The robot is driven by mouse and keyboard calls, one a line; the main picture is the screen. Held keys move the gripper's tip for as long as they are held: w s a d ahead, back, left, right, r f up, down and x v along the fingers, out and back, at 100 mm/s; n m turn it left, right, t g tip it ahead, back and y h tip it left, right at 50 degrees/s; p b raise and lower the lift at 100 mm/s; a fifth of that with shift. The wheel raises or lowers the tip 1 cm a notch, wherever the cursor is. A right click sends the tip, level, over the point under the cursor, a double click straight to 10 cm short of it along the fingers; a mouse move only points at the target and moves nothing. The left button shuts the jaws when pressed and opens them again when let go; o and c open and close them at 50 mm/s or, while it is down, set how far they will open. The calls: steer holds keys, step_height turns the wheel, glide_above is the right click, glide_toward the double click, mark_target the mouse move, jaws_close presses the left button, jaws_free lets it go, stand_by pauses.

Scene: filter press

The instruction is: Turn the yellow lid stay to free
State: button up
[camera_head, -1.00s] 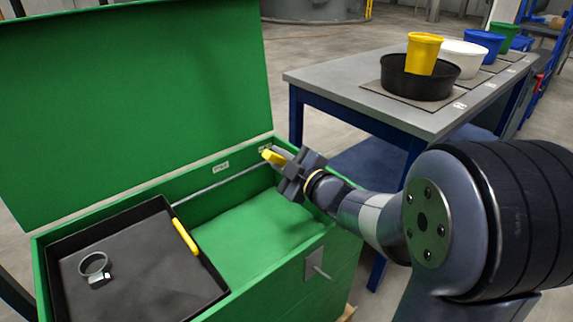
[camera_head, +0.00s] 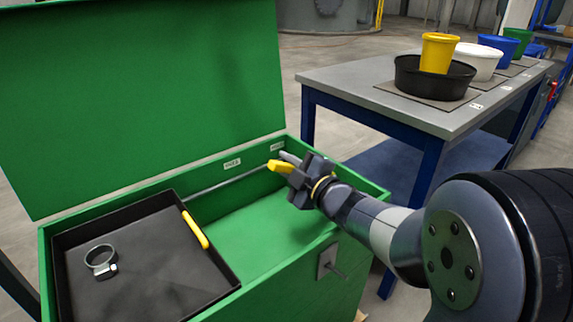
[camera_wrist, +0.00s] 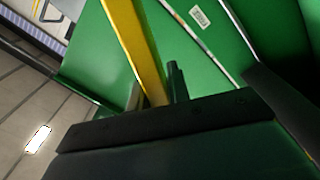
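The yellow lid stay (camera_head: 280,166) shows as a short yellow bar at the back right of the open green box (camera_head: 330,225). My gripper (camera_head: 297,175) is at it, above the box's right end, and hides part of it. In the wrist view the stay (camera_wrist: 138,45) runs as a long yellow bar down between my two dark fingers (camera_wrist: 155,90). The fingers sit close on both sides of it and look shut on it. The green lid (camera_head: 140,95) stands raised behind the box.
A black tray (camera_head: 185,285) with a yellow handle (camera_head: 195,230) and a ring clamp (camera_head: 101,261) fills the box's left part. A grey rod (camera_head: 235,181) runs along the back wall. A table (camera_head: 365,90) with a black basin (camera_head: 430,82) and several buckets stands right.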

steer(key=o, duration=0.4)
steer(key=shift+r, duration=0.1)
step_height(320, 180, up, 10)
steer(key=p, duration=0.5)
steer(key=shift+s, duration=0.1)
steer(key=shift+p+v, duration=1.75)
steer(key=shift+v, duration=4.4)
